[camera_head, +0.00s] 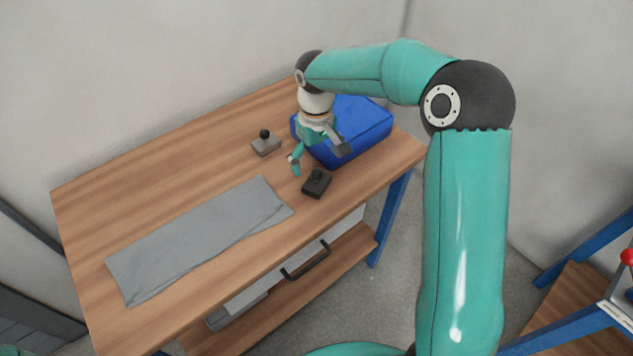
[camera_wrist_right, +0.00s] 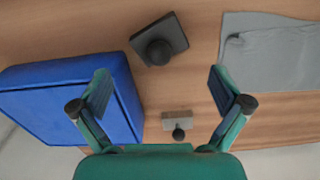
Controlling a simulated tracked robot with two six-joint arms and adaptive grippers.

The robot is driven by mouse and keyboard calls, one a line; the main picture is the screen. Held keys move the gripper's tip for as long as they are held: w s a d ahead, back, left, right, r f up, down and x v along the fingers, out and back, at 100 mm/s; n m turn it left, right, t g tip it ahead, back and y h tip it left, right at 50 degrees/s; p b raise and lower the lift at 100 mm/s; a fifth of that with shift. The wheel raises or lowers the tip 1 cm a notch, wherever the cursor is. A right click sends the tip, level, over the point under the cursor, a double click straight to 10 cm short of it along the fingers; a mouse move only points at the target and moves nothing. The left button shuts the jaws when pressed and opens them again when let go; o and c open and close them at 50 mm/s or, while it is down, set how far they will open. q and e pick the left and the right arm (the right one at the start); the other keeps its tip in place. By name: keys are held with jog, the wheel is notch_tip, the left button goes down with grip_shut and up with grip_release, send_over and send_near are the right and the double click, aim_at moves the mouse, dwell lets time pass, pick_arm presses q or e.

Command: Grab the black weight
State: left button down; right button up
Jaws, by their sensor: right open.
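The black weight (camera_head: 316,184) is a dark square block with a round knob on top. It stands on the wooden table near its front edge. In the right wrist view the black weight (camera_wrist_right: 159,40) lies beyond the fingertips, a little left of the middle. My right gripper (camera_head: 320,161) is open and empty, above the table just behind the weight and apart from it. Its two spread fingers also show in the right wrist view (camera_wrist_right: 161,90). My left gripper is not in view.
A grey weight (camera_head: 265,143) with a black knob stands behind and left of the black one. A blue case (camera_head: 362,128) lies close to the right gripper. A grey folded cloth (camera_head: 200,238) covers the table's left front. The back left tabletop is clear.

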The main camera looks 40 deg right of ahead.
aim_at(317, 178)
jog(key=shift+s+f, duration=0.1)
jog(key=shift+f, duration=3.4)
jog(key=c, duration=1.3)
jog(key=shift+c, duration=1.1)
jog(key=shift+r, duration=0.2)
